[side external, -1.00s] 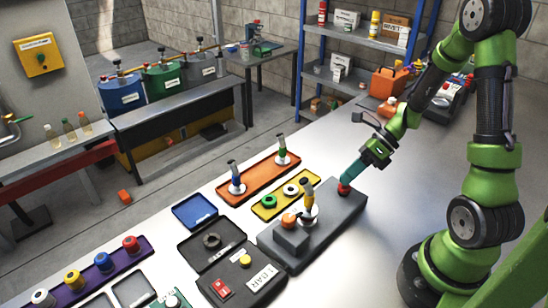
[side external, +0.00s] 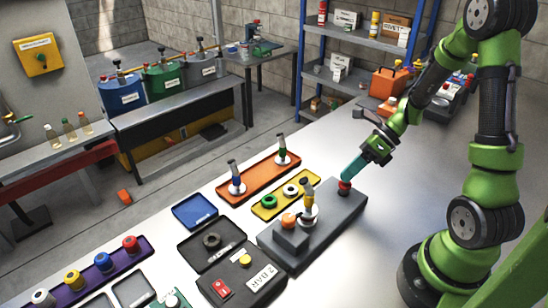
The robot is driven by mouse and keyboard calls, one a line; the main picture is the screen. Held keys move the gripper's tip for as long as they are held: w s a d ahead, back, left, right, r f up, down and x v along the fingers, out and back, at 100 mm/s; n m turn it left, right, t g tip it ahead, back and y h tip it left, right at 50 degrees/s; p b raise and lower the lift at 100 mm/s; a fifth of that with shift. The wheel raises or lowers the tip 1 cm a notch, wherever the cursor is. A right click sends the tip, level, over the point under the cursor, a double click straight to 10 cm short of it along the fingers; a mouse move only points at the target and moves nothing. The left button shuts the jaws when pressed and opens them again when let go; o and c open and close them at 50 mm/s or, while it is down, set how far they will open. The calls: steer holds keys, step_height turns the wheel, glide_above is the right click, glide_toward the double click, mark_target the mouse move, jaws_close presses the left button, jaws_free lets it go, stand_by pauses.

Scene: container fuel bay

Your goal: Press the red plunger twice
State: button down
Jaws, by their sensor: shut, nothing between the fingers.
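The red plunger (side external: 345,186) stands at the far right end of a dark grey block (side external: 337,228) on the light bench. Its red cap sits a little above the block, with a short dark stem under it. My gripper (side external: 348,178) is shut with nothing held. Its teal fingers point down and left, with the tips right at the top of the red cap. I cannot tell whether they touch it. The same block carries a yellow-handled part (side external: 309,199) and an orange knob (side external: 288,220).
An orange tray (side external: 263,176) with two handled parts, a yellow tray (side external: 268,213) with rings, a blue tray (side external: 194,212) and a dark case (side external: 257,281) marked "2 BAR" lie left of the block. The bench right of the block is clear.

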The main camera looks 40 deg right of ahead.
steer(key=shift+r, duration=1)
steer(key=shift+r, duration=0.1)
step_height(320, 180, up, 5)
steer(key=shift+f, duration=0.1)
stand_by(0.5)
